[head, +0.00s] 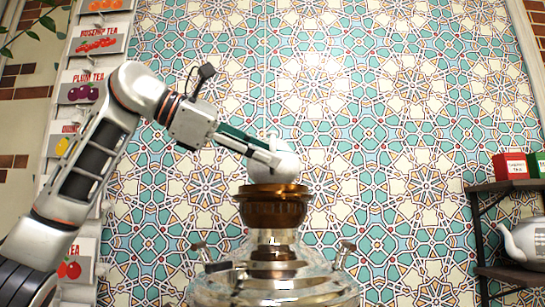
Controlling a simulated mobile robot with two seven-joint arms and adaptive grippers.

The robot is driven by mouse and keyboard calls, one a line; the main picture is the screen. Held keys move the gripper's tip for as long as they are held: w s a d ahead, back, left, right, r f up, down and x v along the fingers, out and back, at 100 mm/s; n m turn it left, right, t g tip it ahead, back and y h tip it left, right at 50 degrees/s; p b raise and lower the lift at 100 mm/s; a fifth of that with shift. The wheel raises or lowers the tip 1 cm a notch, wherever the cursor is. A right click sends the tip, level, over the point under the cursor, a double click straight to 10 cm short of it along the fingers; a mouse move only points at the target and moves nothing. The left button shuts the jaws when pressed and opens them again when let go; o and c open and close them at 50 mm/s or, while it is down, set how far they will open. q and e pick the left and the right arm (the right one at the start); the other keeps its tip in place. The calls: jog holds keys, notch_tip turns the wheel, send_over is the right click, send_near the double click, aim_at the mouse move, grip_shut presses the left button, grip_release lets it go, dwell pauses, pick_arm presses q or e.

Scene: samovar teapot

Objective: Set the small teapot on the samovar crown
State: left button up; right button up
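The small white teapot (287,166) is at the centre of the head view, directly over the samovar crown (272,210), a brown and brass ring. Its base is at the crown's rim; I cannot tell whether it touches or hovers just above. My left gripper (270,157) reaches in from the upper left, its fingers closed at the teapot's left side and hiding part of it. The shiny metal samovar (275,290) stands below, cut off by the bottom edge of the view. My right gripper is not in view.
A dark shelf (490,230) at the right holds a larger grey-white teapot (527,240) and a red tea box (511,166). Tea posters (90,95) hang at the left. A patterned tile wall (400,120) is behind. The space right of the crown is free.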

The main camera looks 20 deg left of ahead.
pick_arm(q)
jog(key=v, duration=1)
